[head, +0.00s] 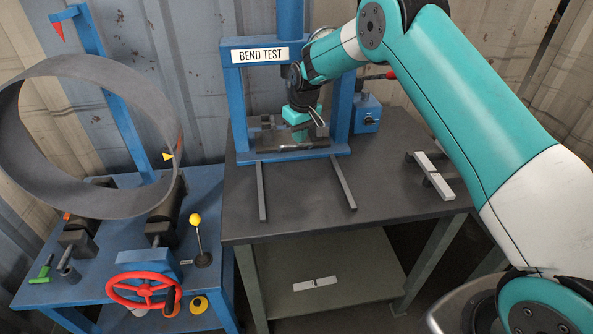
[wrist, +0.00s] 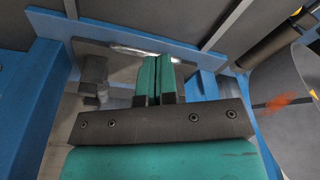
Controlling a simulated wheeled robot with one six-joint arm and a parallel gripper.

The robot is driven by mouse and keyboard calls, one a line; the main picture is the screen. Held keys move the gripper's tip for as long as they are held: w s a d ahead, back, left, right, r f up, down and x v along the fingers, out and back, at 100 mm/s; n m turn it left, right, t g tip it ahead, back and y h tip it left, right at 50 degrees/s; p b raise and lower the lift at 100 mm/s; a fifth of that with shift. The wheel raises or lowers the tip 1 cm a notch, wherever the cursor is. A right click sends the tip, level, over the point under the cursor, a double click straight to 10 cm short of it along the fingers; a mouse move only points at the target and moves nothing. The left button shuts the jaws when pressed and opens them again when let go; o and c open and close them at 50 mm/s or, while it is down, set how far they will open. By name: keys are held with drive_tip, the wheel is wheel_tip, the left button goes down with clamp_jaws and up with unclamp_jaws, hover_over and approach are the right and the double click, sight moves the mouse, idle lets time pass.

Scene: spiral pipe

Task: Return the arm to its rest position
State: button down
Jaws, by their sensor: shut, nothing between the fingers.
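My gripper (head: 301,133) is inside the opening of the blue bend test frame (head: 341,110), low over its base. In the wrist view my gripper (wrist: 157,58) has its two teal fingers side by side, shut and empty. A shiny metal piece (wrist: 138,50) lies beyond the fingertips in the wrist view; I cannot tell whether they touch it. My teal and white arm reaches in from the right in the head view. The frame's uprights stand close on both sides of my gripper.
A grey ring (head: 100,68) stands on rollers on the blue machine (head: 40,288) at left, with a red handwheel (head: 144,290) and a yellow-knobbed lever (head: 196,230). Two rails jut from the frame over the dark table (head: 300,212). White-topped bars (head: 433,176) lie at its right.

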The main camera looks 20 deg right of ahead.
drive_tip(key=shift+r, duration=0.15)
drive_tip(key=s+a+r+n+y, duration=0.1)
drive_tip(key=s+a+r, duration=0.2)
drive_tip(key=s+r, duration=0.45)
drive_tip(key=s+a+r+y, duration=0.1)
drive_tip(key=s+a+r, duration=0.2)
drive_tip(key=s+r, duration=0.45)
drive_tip(key=s+a+r+n, duration=0.1)
drive_tip(key=s+r, duration=0.1)
drive_tip(key=s, duration=1.2)
drive_tip(key=s+a+r+g+y, duration=0.1)
drive_tip(key=s+r, duration=0.1)
drive_tip(key=s, duration=1.2)
drive_tip(key=shift+s+a+r+n+g+y, duration=0.2)
drive_tip(key=shift+n+g+y, duration=0.1)
drive_tip(key=shift+n, duration=0.1)
drive_tip(key=shift+d, duration=0.1)
